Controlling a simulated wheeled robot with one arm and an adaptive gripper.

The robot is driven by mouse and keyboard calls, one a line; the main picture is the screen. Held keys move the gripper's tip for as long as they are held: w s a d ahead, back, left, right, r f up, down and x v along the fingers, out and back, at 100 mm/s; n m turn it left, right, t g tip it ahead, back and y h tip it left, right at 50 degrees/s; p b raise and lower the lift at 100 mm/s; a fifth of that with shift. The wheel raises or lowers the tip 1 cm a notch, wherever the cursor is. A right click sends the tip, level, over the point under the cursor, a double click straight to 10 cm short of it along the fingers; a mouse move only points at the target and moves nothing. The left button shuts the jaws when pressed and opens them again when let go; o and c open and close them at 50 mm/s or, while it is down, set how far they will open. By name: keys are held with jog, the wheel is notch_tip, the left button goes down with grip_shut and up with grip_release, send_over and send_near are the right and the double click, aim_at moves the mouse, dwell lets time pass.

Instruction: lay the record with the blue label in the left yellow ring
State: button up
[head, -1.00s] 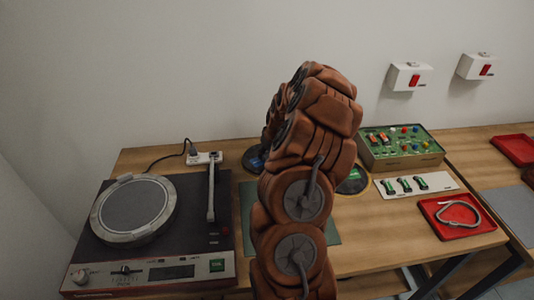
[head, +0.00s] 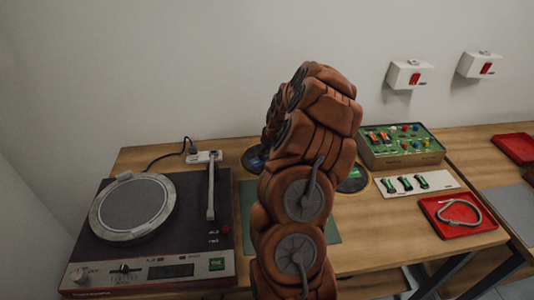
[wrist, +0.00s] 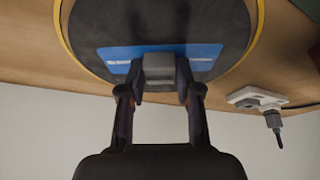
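The record with the blue label (wrist: 215,20) is dark and lies flat within the left yellow ring (wrist: 258,38), whose rim shows at both sides in the wrist view. I cannot tell whether it fully touches the table. In the head view the record (head: 250,163) is partly hidden behind my arm. My gripper (wrist: 160,78) is over the blue label, its fingers on either side of a grey block that stands on the record, and appears shut on it. In the head view my gripper is hidden behind my arm.
A turntable (head: 150,245) stands at the left, with a power strip (head: 205,157) behind it. Right of my arm are another ring with a green-labelled record (head: 352,180), a green circuit box (head: 400,150), a white card (head: 440,181) and a red tray (head: 455,228).

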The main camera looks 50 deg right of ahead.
jog(key=o, duration=0.5)
jog(key=shift+r, duration=0.1)
jog(key=v, duration=0.5)
jog(key=w+v, duration=0.1)
jog(key=v, duration=0.5)
jog(key=w+r+v, duration=0.1)
jog(key=v, duration=0.5)
jog(key=shift+d+r, duration=0.1)
jog(key=shift+d, duration=0.15)
dwell(0.5)
dwell(0.9)
